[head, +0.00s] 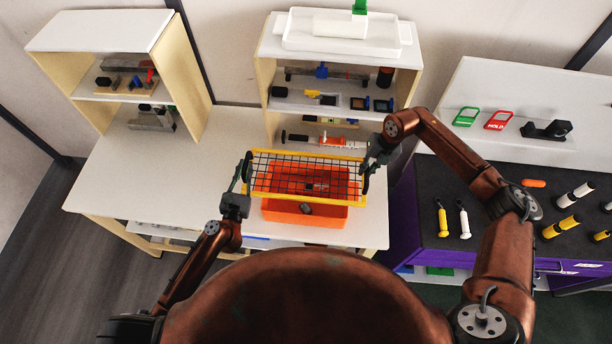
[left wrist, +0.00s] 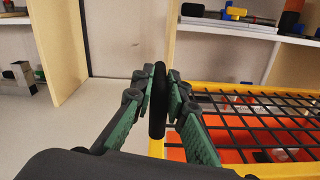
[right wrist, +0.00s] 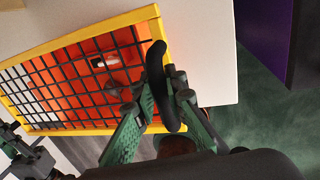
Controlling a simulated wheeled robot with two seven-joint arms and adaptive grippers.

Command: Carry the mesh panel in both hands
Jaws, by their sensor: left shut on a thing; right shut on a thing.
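The mesh panel (head: 300,174) has a yellow frame, a black wire grid and a black handle at each end. It is held over an orange bin in the head view. My left gripper (head: 241,186) is shut on its left handle (left wrist: 158,100), with the green fingers on either side in the left wrist view. My right gripper (head: 370,165) is shut on the right handle (right wrist: 158,85), which stands between the green fingers in the right wrist view. The panel also shows in the left wrist view (left wrist: 255,92) and the right wrist view (right wrist: 40,48).
The orange bin (head: 305,213), with small items inside, is on the white table (head: 140,170) beneath the panel. A shelf unit (head: 262,75) with tools stands behind, another (head: 185,75) at left. An orange-handled tool (head: 325,141) lies behind the panel. The table's left part is clear.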

